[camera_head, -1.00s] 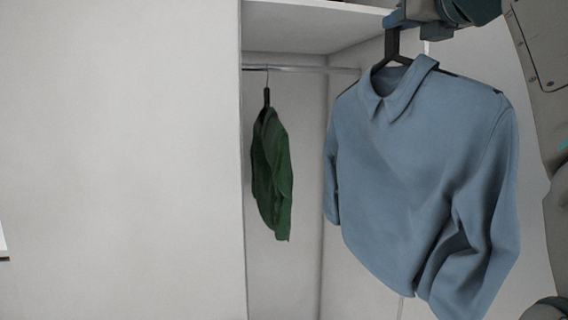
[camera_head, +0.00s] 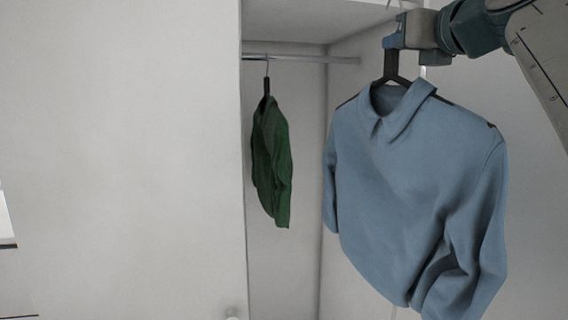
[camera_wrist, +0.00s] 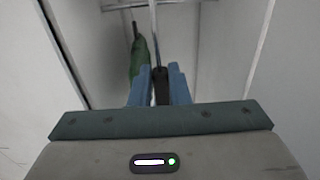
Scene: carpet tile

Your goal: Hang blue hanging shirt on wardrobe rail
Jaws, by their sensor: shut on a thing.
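The blue shirt (camera_head: 400,180) hangs from a black hanger (camera_head: 392,66) at the right in the head view. My gripper (camera_head: 393,42) is shut on the hanger's upper part, and the shirt hangs below it. The wardrobe rail (camera_head: 300,58) runs across the open wardrobe, left of my gripper and farther back. The hanger hook shows faintly above my gripper, apart from the rail.
A green shirt (camera_head: 270,160) hangs on the rail's left part; it also shows in the wrist view (camera_wrist: 139,60). A shelf (camera_head: 290,20) lies just above the rail. A white panel (camera_head: 120,150) closes off the left. The rail right of the green shirt is bare.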

